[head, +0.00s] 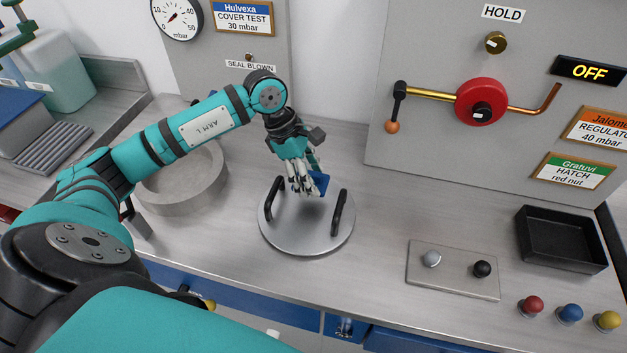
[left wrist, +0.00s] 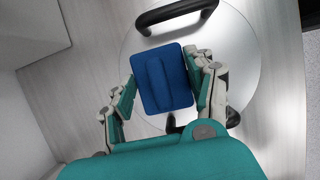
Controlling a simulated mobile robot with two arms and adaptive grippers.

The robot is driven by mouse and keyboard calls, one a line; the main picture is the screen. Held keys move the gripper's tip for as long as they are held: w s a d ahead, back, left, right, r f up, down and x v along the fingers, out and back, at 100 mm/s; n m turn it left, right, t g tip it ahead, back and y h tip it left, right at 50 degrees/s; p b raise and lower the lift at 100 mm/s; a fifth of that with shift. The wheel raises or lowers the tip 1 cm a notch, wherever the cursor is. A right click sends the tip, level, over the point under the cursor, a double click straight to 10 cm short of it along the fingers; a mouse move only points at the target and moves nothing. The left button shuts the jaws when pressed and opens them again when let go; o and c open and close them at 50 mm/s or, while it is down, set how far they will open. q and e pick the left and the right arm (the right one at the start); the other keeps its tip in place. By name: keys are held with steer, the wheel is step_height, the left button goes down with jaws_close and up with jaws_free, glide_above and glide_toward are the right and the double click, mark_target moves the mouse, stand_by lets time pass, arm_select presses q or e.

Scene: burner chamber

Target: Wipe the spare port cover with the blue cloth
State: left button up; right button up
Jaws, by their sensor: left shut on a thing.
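The spare port cover (head: 300,240) is a round silver disc with two black handles, lying flat on the metal bench. It also shows beneath the gripper in the left wrist view (left wrist: 238,52). My left gripper (head: 311,187) is over the cover, between its handles, pointing down. It is shut on the blue cloth (head: 322,183), which looks like a folded pad with a raised ridge in the left wrist view (left wrist: 163,80). I cannot tell whether the cloth touches the cover. My right gripper is out of view.
A round grey basin (head: 180,201) stands left of the cover. To the right are a metal plate with two knobs (head: 453,284), a black tray (head: 563,252) and coloured buttons (head: 570,314). A panel with a red valve (head: 481,101) rises behind. The bench around the cover is mostly clear.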

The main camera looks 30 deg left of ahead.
arm_select(q)
steer(key=shift+w+r, duration=0.15)
steer(key=shift+r, duration=0.45)
steer(key=shift+w+a+r+p, duration=0.1)
steer(key=shift+w+r+p, duration=0.05)
steer(key=shift+r+p, duration=0.45)
steer(key=shift+r, duration=0.6)
